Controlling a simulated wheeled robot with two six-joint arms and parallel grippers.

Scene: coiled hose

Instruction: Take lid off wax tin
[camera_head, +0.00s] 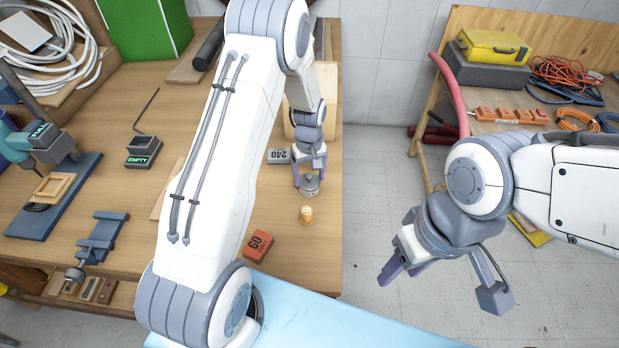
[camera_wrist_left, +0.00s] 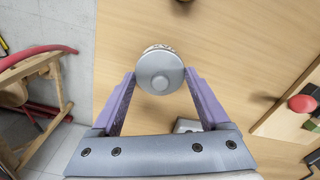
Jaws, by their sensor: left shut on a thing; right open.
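The wax tin (camera_head: 310,186) is a small round grey metal tin near the right edge of the wooden workbench. In the left wrist view, its grey lid (camera_wrist_left: 160,70) with a round knob faces the camera, and a strip of the printed side shows behind it. My left gripper (camera_head: 310,176) points down over the tin. Its two purple fingers are shut on the lid from both sides. I cannot tell whether the lid is seated on the tin or lifted. My right gripper (camera_head: 392,264) is open and empty, off the bench to the right.
A grey 240 block (camera_head: 279,156) lies beside the tin, and a small yellow piece (camera_head: 306,215) stands in front. A red 60 block (camera_head: 258,246) lies nearer. The grey floor (camera_head: 385,170) is clear between the workbench and the right-hand table (camera_head: 490,20).

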